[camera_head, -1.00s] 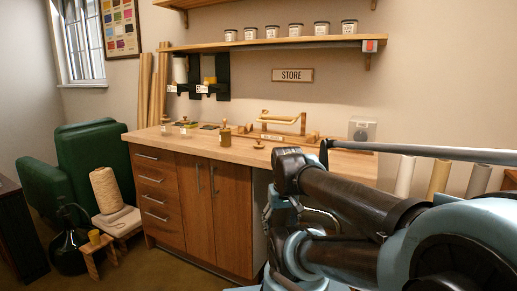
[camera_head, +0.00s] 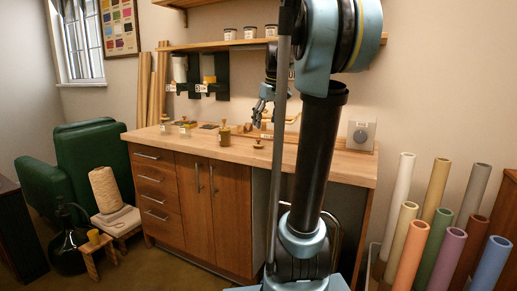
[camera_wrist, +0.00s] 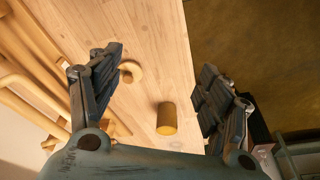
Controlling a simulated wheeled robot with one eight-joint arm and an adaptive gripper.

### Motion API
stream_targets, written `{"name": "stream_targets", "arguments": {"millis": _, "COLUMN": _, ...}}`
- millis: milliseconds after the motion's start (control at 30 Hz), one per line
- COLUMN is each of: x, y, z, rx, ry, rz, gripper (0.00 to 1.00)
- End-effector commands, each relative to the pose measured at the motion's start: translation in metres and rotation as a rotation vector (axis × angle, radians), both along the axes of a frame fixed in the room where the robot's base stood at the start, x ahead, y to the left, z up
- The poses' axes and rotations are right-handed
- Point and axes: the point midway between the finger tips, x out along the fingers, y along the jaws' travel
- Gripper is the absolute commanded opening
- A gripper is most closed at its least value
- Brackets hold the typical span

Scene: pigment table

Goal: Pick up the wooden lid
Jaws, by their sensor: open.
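The wooden lid (camera_head: 258,146), a small round disc with a knob, lies on the counter (camera_head: 330,165) in the head view, right of a brown knobbed jar (camera_head: 224,137). In the wrist view the lid (camera_wrist: 130,72) shows beside the tip of the left finger, on the pale wood. My gripper (camera_head: 260,113) is above the counter in the head view, over the area just behind the lid. In the wrist view my gripper (camera_wrist: 160,82) is open and empty, its two fingers wide apart. A short wooden cylinder (camera_wrist: 167,118) shows between them.
Wooden rods and rails (camera_wrist: 35,70) fill the left of the wrist view. Small jars (camera_head: 185,128) stand at the left. A shelf (camera_head: 225,46) runs above. Coloured tubes (camera_head: 436,250) stand on the floor at right.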

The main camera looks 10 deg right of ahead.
Motion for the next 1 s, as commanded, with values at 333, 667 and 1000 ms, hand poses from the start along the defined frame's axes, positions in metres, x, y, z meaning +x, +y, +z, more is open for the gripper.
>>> {"name": "stream_targets", "arguments": {"millis": 333, "x": 0.079, "y": -0.012, "z": 0.041, "rx": 0.004, "ry": -0.021, "rz": 0.098, "gripper": 0.71}}
{"name": "stream_targets", "arguments": {"millis": 667, "x": 0.095, "y": -0.009, "z": 0.017, "rx": 0.004, "ry": -0.024, "rz": 0.112, "gripper": 0.71}}
{"name": "stream_targets", "arguments": {"millis": 1000, "x": 0.108, "y": 0.0, "z": -0.041, "rx": 0.005, "ry": -0.024, "rz": 0.111, "gripper": 0.71}}
